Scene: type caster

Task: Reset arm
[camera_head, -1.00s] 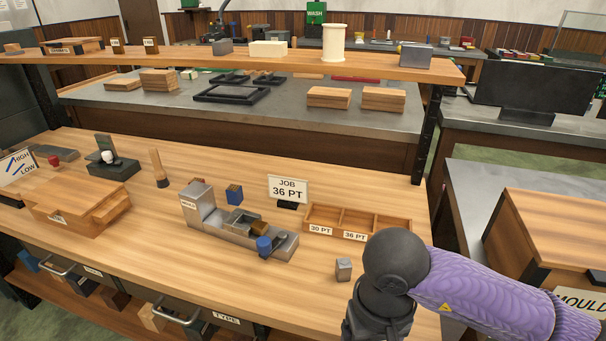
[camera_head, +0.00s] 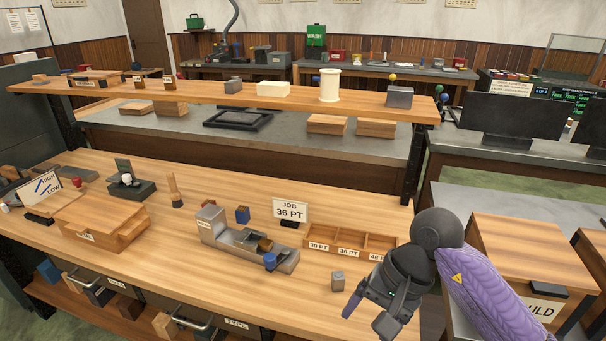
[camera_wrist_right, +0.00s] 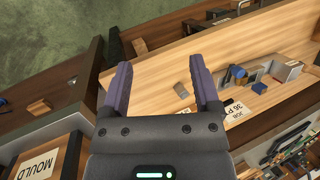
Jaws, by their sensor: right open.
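My right gripper (camera_head: 368,312) is at the front right edge of the wooden bench, open with nothing between its fingers. In the right wrist view its two purple-grey fingers (camera_wrist_right: 158,85) stand apart above the bench top. A small grey metal block (camera_head: 338,281) stands on the bench just left of the gripper; it also shows in the right wrist view (camera_wrist_right: 181,90), beyond the fingers and apart from them. The grey metal caster (camera_head: 240,240) with a blue knob sits left of the block. My left gripper is not in view.
A wooden sorting tray (camera_head: 322,234) with labelled compartments lies behind the block, near the JOB 36 PT sign (camera_head: 290,212). A wooden shelf (camera_head: 300,97) spans above the bench's back. The bench front around the block is clear.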

